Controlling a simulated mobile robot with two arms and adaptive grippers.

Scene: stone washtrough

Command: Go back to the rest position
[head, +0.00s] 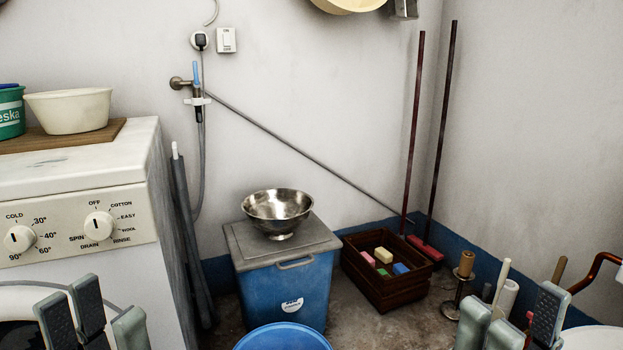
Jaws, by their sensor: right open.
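My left gripper (94,312) shows at the bottom left of the head view, in front of the white washing machine (75,180). Its grey fingers stand apart with nothing seen between them. My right gripper (512,318) shows at the bottom right, its fingers also apart and empty. It is in front of the floor area with upright rolls and sticks. The lower parts of both grippers are cut off by the picture's bottom edge.
A blue bin (285,292) with a grey lid bears a steel bowl (278,210). A blue basin (283,338) is at the bottom centre. A dark wooden crate (383,292) holds coloured blocks. Two brooms (413,130) lean at the corner. Bare floor shows near the crate.

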